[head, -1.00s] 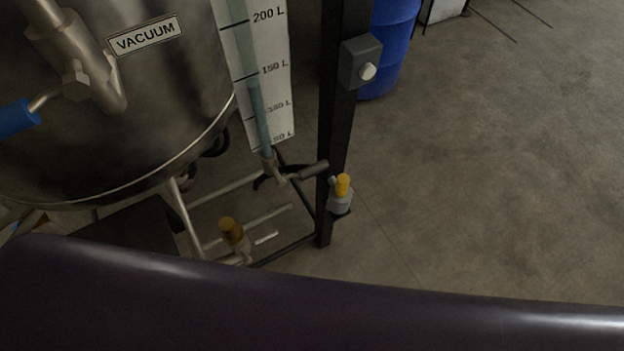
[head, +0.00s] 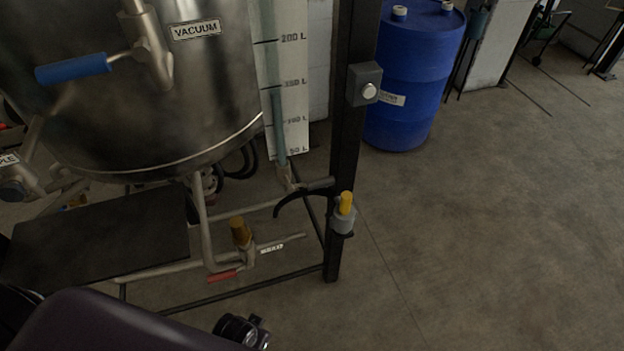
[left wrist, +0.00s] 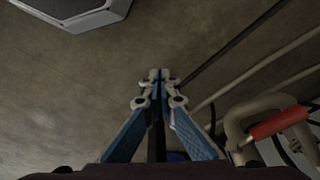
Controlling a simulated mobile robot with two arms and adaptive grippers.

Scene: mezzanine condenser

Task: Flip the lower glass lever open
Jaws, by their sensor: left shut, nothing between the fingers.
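The sight glass tube (head: 278,125) runs down in front of a white litre scale (head: 294,110) in the head view. At its lower end is a small metal valve (head: 286,177) with a dark curved lever (head: 284,206) beside it and a dark grey cylindrical piece reaching to the black post. I cannot tell for sure which part is the lever's grip. My left gripper (left wrist: 157,75) is shut and empty in the left wrist view, above the floor and apart from the pipework. My right gripper is not in view.
The steel vessel (head: 120,95) with a blue handle (head: 73,68) stands at left. A black post (head: 350,130) carries a grey button box (head: 364,84) and a yellow-topped fitting (head: 344,212). A red handle (head: 222,276) sits low on pipework; it shows in the wrist view (left wrist: 278,123).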

